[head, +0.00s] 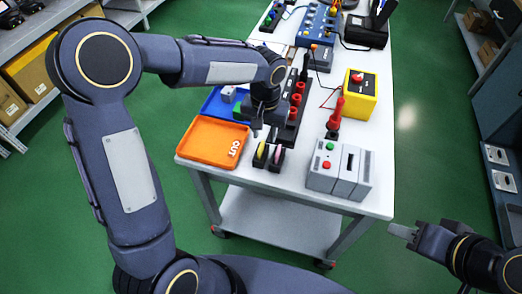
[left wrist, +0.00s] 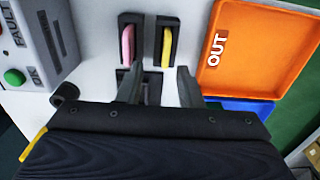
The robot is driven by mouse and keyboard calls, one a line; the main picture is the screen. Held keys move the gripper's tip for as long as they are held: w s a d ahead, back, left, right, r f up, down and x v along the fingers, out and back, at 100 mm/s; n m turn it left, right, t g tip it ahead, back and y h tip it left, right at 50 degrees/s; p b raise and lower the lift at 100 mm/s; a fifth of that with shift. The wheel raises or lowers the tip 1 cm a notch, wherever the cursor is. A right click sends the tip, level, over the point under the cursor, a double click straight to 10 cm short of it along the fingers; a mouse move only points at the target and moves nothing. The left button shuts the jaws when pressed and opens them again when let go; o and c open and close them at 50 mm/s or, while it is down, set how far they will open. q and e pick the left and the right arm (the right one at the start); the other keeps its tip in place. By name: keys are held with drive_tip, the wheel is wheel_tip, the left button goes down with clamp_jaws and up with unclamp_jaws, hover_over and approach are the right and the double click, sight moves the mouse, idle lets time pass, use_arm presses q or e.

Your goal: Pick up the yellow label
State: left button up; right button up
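The yellow label (head: 262,150) stands upright in a black slotted holder near the front edge of the white table. It also shows in the left wrist view (left wrist: 166,46), just ahead of my left gripper (left wrist: 158,88). A pink label (left wrist: 127,45) stands in a matching holder beside it. My left gripper, also in the head view (head: 265,131), is open and empty, with its fingers apart, close behind the holders and not around the yellow label. My right gripper (head: 403,231) is off the table at the lower right; whether its fingers are apart is unclear.
An orange OUT tray (head: 190,153) lies left of the holders, with a blue tray (head: 211,104) behind it. A grey tester (head: 338,176) with red and green buttons stands right. A black rack with red sockets (head: 297,98) and a yellow box (head: 361,100) stand farther back.

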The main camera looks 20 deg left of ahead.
sight(262, 143)
use_arm(q)
drive_tip(key=f, duration=0.5)
drive_tip(key=shift+a+f+p, duration=0.15)
drive_tip(key=shift+a+p, duration=0.15)
drive_tip(key=shift+a, duration=0.1)
drive_tip(key=shift+c, duration=0.3)
clamp_jaws()
